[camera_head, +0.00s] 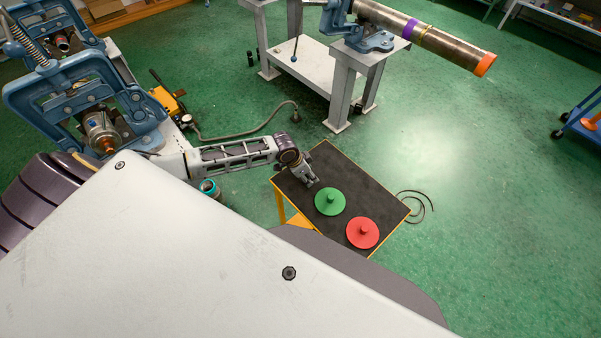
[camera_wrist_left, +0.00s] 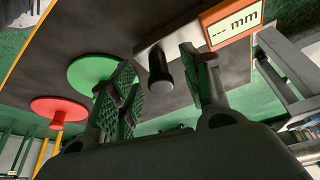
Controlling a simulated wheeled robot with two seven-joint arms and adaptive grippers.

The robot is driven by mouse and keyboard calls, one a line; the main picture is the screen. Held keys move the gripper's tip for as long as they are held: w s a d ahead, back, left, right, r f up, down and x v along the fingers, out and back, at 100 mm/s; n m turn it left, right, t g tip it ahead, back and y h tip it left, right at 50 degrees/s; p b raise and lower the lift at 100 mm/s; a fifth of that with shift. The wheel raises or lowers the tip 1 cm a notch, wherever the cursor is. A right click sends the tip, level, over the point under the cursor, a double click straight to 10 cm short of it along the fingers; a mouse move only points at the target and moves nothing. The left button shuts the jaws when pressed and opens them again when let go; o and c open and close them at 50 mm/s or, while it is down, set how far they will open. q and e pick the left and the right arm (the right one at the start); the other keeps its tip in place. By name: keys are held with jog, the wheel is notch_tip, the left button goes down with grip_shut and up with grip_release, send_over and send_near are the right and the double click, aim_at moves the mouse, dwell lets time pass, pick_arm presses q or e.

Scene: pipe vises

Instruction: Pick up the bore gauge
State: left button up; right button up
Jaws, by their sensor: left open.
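The bore gauge shows in the left wrist view as a pale bar with a black knob (camera_wrist_left: 160,72) and an orange-framed display (camera_wrist_left: 232,22) reading "--- mm". It is on the dark top of a small table (camera_head: 340,172). My left gripper (camera_head: 312,180) is over the table's left part in the head view, and there I cannot make out the gauge. In the left wrist view the gripper's two green-padded fingers (camera_wrist_left: 165,88) are spread, with the black knob between them. I cannot tell whether they touch it. My right gripper is in neither view.
A green disc (camera_head: 329,202) and a red disc (camera_head: 362,233), each with a knob, lie on the same table, close to my left gripper. A vise stand (camera_head: 345,85) with a long pipe (camera_head: 430,38) stands behind. Open green floor (camera_head: 480,170) lies to the right.

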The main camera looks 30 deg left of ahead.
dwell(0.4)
pick_arm(q)
grip_shut()
